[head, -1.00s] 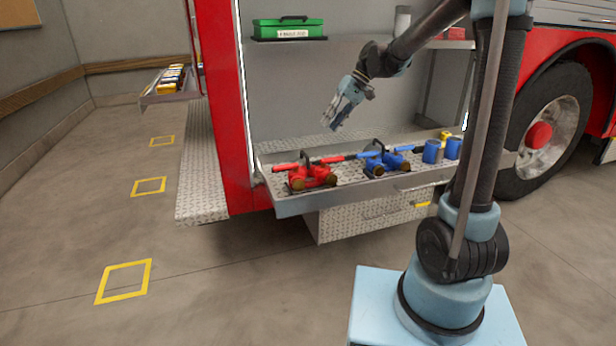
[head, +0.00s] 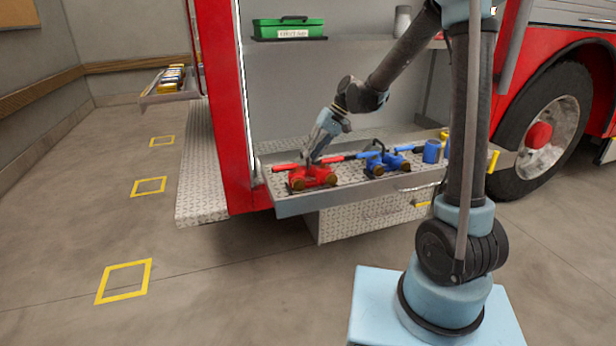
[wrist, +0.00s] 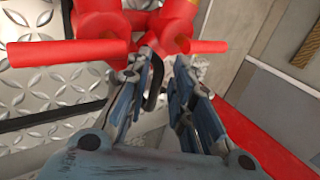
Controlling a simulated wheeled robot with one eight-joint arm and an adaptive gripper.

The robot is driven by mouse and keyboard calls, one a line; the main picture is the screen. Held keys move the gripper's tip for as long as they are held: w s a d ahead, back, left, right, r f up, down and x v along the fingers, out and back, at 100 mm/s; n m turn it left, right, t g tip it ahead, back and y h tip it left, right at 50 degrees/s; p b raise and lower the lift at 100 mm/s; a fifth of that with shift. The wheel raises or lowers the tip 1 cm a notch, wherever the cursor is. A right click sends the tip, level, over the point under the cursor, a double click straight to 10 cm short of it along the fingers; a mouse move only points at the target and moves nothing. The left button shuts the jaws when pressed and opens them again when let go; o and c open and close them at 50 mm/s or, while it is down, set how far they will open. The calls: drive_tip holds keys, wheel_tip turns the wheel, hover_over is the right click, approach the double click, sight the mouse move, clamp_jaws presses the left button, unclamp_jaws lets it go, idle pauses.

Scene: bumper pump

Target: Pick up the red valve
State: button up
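The red valve (head: 312,177) sits at the left end of the diamond-plate tray. It has red bar handles and brownish-gold caps. In the wrist view its red body (wrist: 174,20) is at the top, with red bars left and right. My gripper (head: 314,158) points down at the valve's top from above. In the wrist view my gripper (wrist: 163,62) has its fingers apart, with the valve's black curved handle (wrist: 155,84) showing between them. I cannot tell whether either finger touches it. The fingers hide part of the valve.
A blue valve (head: 385,162) stands just right of the red one, with blue cylinders (head: 432,151) further right. The tray (head: 345,200) sticks out of the red truck's compartment. A green first-aid box (head: 289,28) is on the shelf above.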

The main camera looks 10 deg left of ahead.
drive_tip(key=shift+s+a+f, duration=0.15)
drive_tip(key=shift+a+f, duration=0.1)
drive_tip(key=shift+f, duration=0.2)
clamp_jaws()
drive_tip(key=shift+r, duration=0.1)
